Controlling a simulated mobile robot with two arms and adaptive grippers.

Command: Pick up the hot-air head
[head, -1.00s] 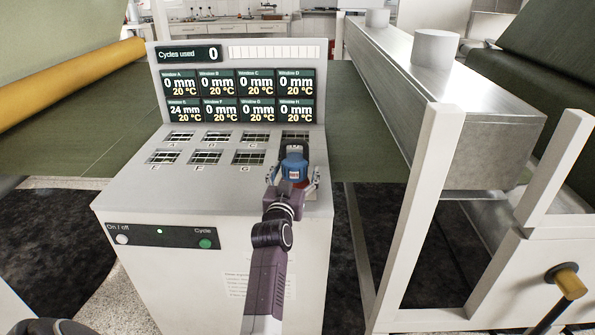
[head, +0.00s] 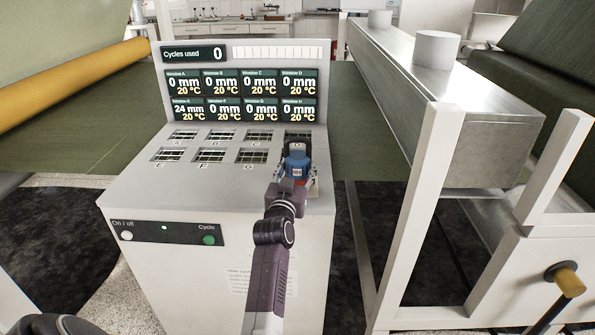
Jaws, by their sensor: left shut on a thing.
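I cannot tell whether the head touches the surface. My right gripper is not in view.
The white test machine (head: 150,190) has a display panel (head: 240,82), rows of small grated windows, and On/off and Cycle buttons. A metal beam on a white frame (head: 420,215) stands close on the right. A yellow roller (head: 85,85) is at the left.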

